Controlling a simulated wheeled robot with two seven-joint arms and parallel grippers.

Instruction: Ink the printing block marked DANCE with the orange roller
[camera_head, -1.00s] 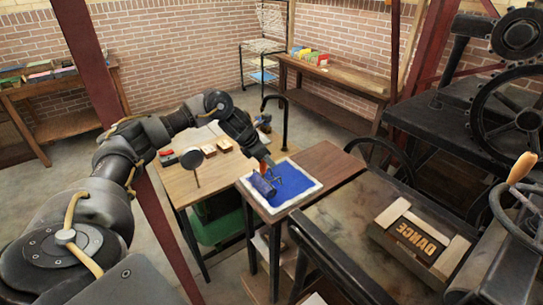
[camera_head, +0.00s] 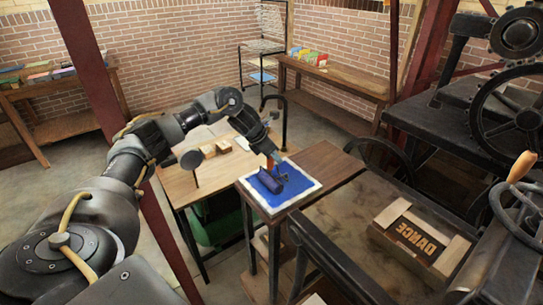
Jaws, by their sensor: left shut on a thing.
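The printing block marked DANCE (camera_head: 417,238) lies on the bed of the press at the lower right. Its raised letters look tan on a dark face and read mirrored. The roller (camera_head: 271,181) rests on or just above the blue ink slab (camera_head: 294,193); its cylinder looks dark blue and a little orange of its handle shows. My left gripper (camera_head: 271,158) is shut on the roller's orange handle, above the slab's far side. The fingers are small and partly hidden. My right gripper is not in view.
The press bed (camera_head: 345,215) has bare room left of the block. A dark rail (camera_head: 335,262) runs along its near side. The press wheel (camera_head: 510,110) stands at the right. A wooden table (camera_head: 185,187) with small blocks stands left of the slab.

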